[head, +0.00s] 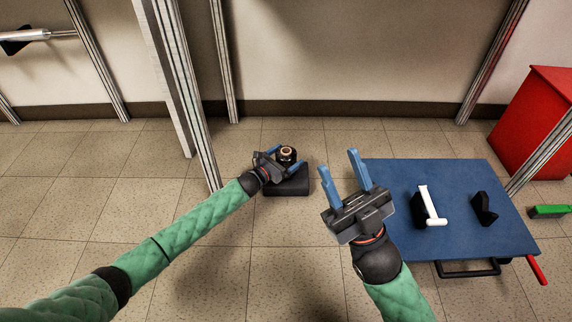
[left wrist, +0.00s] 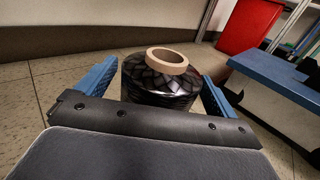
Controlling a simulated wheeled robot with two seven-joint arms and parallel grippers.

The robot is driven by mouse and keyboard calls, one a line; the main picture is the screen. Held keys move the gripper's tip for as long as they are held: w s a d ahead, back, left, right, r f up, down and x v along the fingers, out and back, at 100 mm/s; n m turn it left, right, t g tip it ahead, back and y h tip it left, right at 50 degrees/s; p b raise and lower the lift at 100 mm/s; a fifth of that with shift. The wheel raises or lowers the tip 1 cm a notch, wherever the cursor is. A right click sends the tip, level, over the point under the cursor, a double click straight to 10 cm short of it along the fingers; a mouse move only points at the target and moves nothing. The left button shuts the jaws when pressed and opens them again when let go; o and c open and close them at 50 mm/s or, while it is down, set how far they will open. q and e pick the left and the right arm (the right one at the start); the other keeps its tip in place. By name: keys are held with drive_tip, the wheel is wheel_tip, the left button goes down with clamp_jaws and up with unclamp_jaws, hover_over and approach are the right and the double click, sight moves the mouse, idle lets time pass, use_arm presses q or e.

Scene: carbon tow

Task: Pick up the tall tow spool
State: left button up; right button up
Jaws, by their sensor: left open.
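The tall tow spool (head: 286,154) is black with a tan core ring on top. It stands upright on a low black base (head: 288,184) on the floor. My left gripper (head: 281,157) is at the spool, with its blue fingers on either side of it. In the left wrist view the spool (left wrist: 160,82) sits between the two open fingers (left wrist: 158,88), and its lower part is hidden by the gripper body. I cannot tell whether either finger touches it. My right gripper (head: 342,180) is open and empty, to the right of the spool.
A blue-topped cart (head: 390,175) stands at the right, with a white-handled tool (head: 431,205) and a black item (head: 484,208) on it. A red bin (head: 535,105) is behind it. Metal posts (head: 190,90) rise left of the spool. Floor around the base is mostly clear.

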use_arm(q)
drive_tip(key=c, duration=1.4)
drive_tip(key=shift+o, duration=0.2)
